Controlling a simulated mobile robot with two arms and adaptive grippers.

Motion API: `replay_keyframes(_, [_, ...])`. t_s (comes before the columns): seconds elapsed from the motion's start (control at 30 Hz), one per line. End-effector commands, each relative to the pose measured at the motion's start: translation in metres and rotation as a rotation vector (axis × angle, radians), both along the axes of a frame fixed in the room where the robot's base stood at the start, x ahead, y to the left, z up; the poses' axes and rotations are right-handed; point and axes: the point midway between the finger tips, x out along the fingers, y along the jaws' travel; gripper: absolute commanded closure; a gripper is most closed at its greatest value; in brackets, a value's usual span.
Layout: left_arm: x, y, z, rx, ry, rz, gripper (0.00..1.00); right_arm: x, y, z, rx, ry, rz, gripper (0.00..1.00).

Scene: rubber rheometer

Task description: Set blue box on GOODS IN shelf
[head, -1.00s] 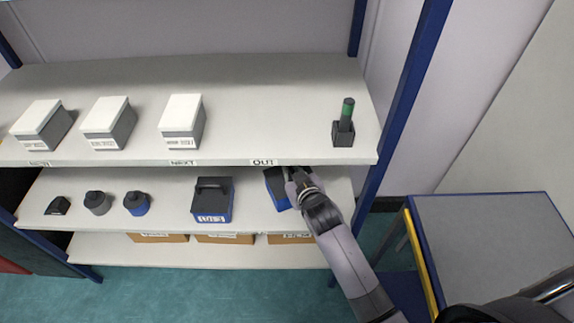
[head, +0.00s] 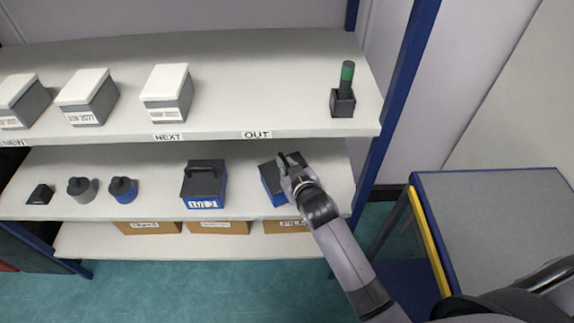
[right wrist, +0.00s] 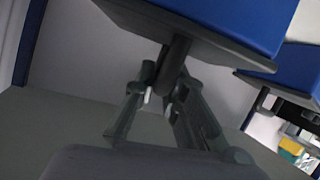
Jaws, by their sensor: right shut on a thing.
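A blue box (head: 270,186) with a dark lid is at the right of the middle shelf, turned slightly. My right gripper (head: 290,161) is over its lid and partly covers it. In the right wrist view my right gripper (right wrist: 160,98) is shut on the dark handle (right wrist: 174,62) of this box, whose blue side (right wrist: 235,18) fills the top. I cannot tell whether the box touches the shelf. A second blue box (head: 205,190) with a dark lid, handle and white label stands to its left. My left gripper is not in view. No GOODS IN sign is readable.
The upper shelf (head: 230,75), signed NEXT and OUT, overhangs behind; it bears white-lidded boxes (head: 88,97) and a green-banded tool in a dark holder (head: 343,105). Small dark and blue containers (head: 123,190) stand left. Brown boxes (head: 217,228) sit below. A blue post and grey table (head: 490,220) are right.

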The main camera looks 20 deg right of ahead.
Motion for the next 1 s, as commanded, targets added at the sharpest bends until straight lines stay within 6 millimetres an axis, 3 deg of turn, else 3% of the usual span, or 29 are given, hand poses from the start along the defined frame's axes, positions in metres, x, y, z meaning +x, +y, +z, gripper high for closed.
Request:
replay_keyframes(0.97, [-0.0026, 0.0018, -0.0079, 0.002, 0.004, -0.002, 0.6, 0.0011, 0.0001, -0.0079, 0.0, -0.008, 0.001, 1.0])
replay_keyframes(1.0, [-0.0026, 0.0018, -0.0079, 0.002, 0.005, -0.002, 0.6, 0.0011, 0.0002, -0.008, 0.0, -0.008, 0.001, 0.88])
